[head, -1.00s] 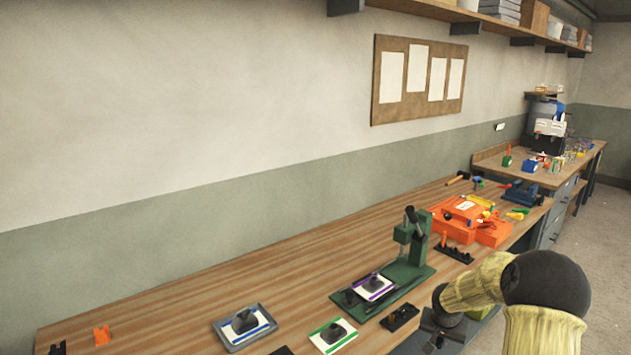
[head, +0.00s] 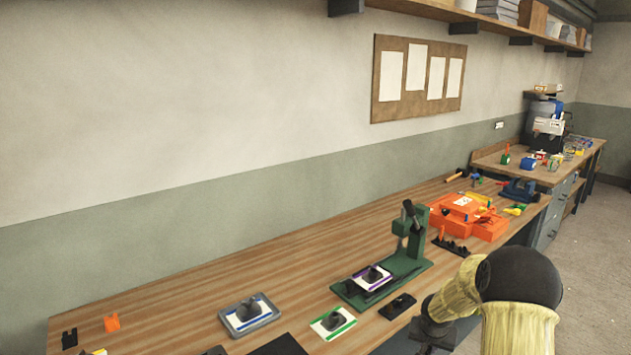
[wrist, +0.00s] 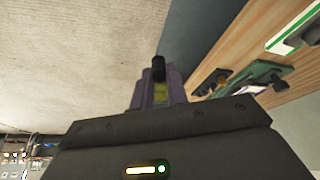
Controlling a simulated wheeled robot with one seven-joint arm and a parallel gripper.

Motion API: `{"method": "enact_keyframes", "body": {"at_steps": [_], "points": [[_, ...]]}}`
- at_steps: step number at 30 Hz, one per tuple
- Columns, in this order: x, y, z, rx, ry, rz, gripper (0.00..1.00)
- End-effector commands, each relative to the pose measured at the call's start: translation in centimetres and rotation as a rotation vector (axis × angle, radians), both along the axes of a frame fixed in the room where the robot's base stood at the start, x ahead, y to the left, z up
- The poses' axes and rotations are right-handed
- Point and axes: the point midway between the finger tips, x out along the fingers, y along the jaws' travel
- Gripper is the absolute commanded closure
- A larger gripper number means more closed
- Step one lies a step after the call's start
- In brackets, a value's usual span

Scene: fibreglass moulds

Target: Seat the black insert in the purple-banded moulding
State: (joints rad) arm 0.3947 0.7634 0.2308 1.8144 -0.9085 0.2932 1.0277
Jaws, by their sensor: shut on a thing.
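The purple-banded moulding (head: 384,273) is a white plate with a dark raised centre, lying on the base of the green press (head: 411,262). My gripper (head: 428,335) is in front of the bench, to the right of and nearer than the moulding, and apart from it. In the wrist view my gripper (wrist: 157,90) has purplish fingers shut on a small black piece, which looks like the black insert (wrist: 158,66). Its tip sticks out beyond the fingers and the rest is hidden. In the head view the held piece cannot be made out.
A black block (head: 397,306) lies beside the press. A green-banded moulding (head: 333,322) and a blue-banded one in a grey tray (head: 237,327) lie to the left. Orange cases (head: 468,216) stand beyond the press. Bare wood lies behind the mouldings.

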Motion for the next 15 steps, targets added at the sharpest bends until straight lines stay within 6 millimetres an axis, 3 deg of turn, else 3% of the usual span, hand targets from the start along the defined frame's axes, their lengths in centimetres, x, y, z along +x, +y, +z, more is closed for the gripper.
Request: {"method": "enact_keyframes", "body": {"at_steps": [15], "points": [[-2.5,7.5,-5.3,-0.001,0.004,0.194,1.0]]}}
